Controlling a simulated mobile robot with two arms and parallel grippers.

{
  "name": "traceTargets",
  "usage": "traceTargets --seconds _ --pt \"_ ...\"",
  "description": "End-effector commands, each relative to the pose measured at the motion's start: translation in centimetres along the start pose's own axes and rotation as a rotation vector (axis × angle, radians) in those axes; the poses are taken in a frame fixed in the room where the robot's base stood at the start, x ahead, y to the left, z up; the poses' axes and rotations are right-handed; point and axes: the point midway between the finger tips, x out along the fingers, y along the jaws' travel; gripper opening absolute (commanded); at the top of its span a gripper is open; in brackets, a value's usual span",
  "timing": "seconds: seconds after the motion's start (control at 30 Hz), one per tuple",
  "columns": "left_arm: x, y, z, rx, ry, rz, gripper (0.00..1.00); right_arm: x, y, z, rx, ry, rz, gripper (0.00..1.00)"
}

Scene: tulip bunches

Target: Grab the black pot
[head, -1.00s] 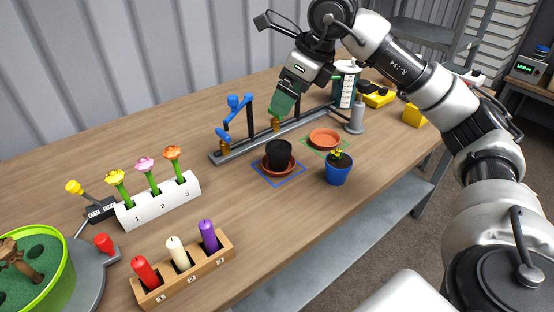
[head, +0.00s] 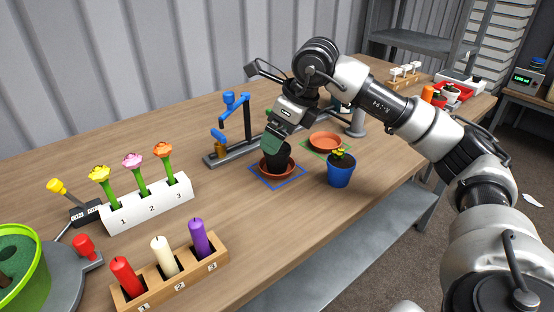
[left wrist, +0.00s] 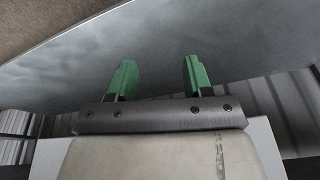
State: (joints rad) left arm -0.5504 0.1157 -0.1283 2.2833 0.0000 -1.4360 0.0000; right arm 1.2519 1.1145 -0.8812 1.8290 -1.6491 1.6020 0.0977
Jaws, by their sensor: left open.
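The black pot (head: 279,160) stands upright on a terracotta saucer (head: 278,174) inside a blue square outline. My right gripper (head: 275,148), with green fingers, points down at the pot's rim and hides much of its upper part in the head view. I cannot tell whether the fingers touch the pot or how far apart they are. My left gripper (left wrist: 158,75) is open and empty in the left wrist view, away from the pot; it is not in the head view.
A blue pot with a yellow-flowered plant (head: 341,170) stands just right of the black pot. An empty saucer (head: 324,140) in a green outline is behind. A blue-levered rack (head: 225,155) is left, with a flower holder (head: 148,205) and candle holder (head: 175,278) further left.

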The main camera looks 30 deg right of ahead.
Motion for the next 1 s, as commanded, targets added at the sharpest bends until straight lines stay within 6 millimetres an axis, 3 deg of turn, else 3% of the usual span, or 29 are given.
traceTargets --seconds 0.4,0.7,1.0 --pt "-3.7 -0.1 0.0 -0.002 0.019 -0.004 0.5 5.0 -0.8 -0.8 0.001 0.001 0.0 0.95" --pt "-4.2 -0.1 0.1 -0.002 0.019 -0.004 0.5 5.5 -0.8 -0.7 0.0 0.0 -0.001 0.95" --pt "-4.2 -0.1 0.1 -0.002 0.019 -0.004 0.5 5.4 -0.8 -0.7 0.0 0.0 -0.001 0.5"
